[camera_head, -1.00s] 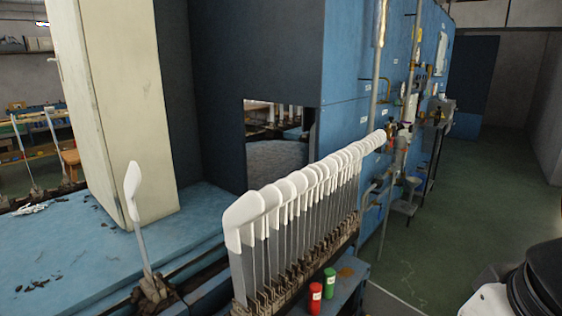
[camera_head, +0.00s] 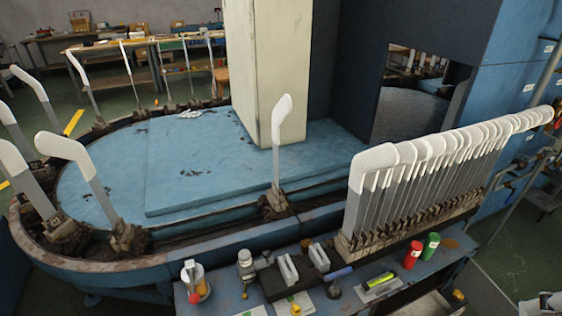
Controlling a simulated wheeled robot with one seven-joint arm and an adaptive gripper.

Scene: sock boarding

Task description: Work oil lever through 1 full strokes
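I cannot pick out the oil lever for certain. A small jar with yellowish contents and a metal top (camera_head: 195,282) stands at the left end of the blue bench in the head view. Beside it is a grey metal fitting (camera_head: 246,266) with a round knob on top. A short blue handle (camera_head: 338,273) sticks out to the right near two upright metal blocks (camera_head: 288,270). Whether any of these belongs to the lever is too small to tell. My gripper is not in view; only a pale piece, probably of my arm, shows at the lower right edge.
A blue oval machine bed (camera_head: 110,185) carries upright boards with white socks around its rim. A dense row of sock-covered boards (camera_head: 385,160) stands at right. Green floor is open at far right.

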